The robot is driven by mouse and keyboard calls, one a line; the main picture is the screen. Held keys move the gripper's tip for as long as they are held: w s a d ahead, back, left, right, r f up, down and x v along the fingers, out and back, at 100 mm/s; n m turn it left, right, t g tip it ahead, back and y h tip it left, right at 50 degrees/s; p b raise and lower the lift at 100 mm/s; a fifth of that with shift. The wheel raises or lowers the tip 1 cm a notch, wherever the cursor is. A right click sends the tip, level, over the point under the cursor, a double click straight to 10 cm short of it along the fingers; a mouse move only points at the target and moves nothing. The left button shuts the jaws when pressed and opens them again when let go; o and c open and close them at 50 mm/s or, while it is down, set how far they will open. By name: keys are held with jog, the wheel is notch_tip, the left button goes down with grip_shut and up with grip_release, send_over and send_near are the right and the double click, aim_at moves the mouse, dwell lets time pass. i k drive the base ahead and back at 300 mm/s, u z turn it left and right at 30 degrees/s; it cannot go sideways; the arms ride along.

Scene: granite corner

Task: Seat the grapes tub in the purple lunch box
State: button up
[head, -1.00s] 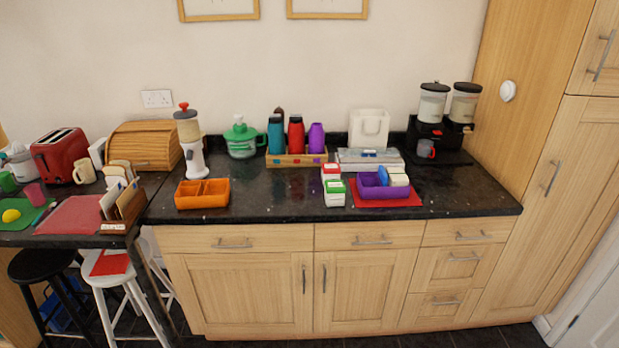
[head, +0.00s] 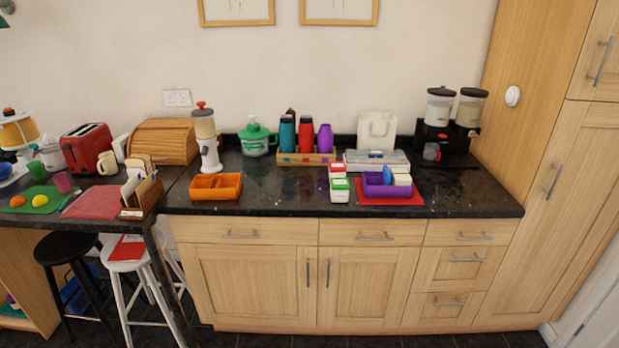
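The purple lunch box (head: 374,190) sits on a red mat (head: 408,201) on the dark counter, right of centre. A blue item (head: 387,174) and a white item (head: 402,180) stand in its right part; its left part looks empty. Just left of it are two small white tubs: one with a red lid (head: 337,168) behind, one with a green lid (head: 339,185) in front. Their labels are too small to read, so I cannot tell which is the grapes tub. My gripper is not in view.
An orange divided box (head: 215,187) stands at the counter's left front. Behind are a wooden bottle rack (head: 306,158), a grey-white case (head: 376,159) and a black dispenser (head: 444,143). The counter between the orange box and the tubs is clear. Stools (head: 127,252) stand at left.

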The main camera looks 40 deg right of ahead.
aim_at(374, 184)
jog(key=z, duration=0.45)
jog(key=k, duration=0.15)
jog(key=u, duration=2.05)
jog(key=k, duration=0.65)
jog(key=z, duration=2.25)
